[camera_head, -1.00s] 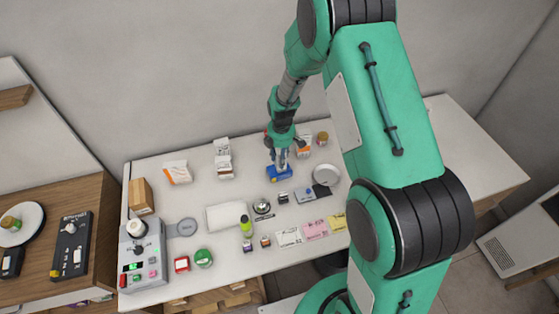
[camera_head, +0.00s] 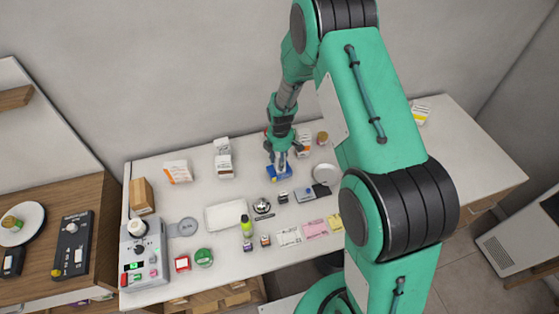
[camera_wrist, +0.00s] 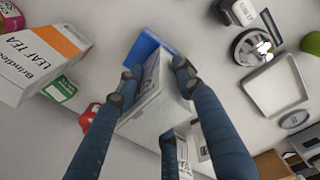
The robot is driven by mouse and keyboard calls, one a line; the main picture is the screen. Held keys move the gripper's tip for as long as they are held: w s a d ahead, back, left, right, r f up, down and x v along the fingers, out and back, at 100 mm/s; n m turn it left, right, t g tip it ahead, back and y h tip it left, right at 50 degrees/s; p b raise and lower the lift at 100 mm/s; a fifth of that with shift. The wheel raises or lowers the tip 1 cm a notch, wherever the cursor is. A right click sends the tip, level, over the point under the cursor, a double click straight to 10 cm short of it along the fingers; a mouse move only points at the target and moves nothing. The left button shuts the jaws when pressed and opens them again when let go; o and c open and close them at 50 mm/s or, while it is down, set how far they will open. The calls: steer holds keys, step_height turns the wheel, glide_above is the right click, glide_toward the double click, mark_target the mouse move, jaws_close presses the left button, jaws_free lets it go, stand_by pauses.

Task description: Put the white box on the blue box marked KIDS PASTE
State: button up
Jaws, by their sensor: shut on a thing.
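My gripper (camera_wrist: 153,80) is shut on the white box (camera_wrist: 158,108), which fills the space between its fingers in the wrist view. The blue box (camera_wrist: 147,48) shows just beyond the white box and is partly covered by it. I cannot tell whether the two touch, and no marking on the blue box is readable. In the head view my gripper (camera_head: 281,165) is directly over the blue box (camera_head: 279,173) at the back middle of the counter. There the white box is hard to make out between the fingers.
A leaf tea box (camera_wrist: 43,62) and a small green box (camera_wrist: 60,88) stand near the held box. A silver bell (camera_head: 263,206), a white tray (camera_head: 226,216) and a round dish (camera_head: 325,174) sit around. Two white boxes (camera_head: 223,158) are stacked at the back.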

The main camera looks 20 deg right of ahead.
steer(key=shift+f, duration=0.2)
steer(key=o, duration=1.2)
steer(key=shift+r, duration=0.1)
steer(key=r+b, duration=0.1)
steer(key=r, duration=1.1)
steer(key=shift+s+r, duration=0.1)
steer(key=shift+s, duration=0.1)
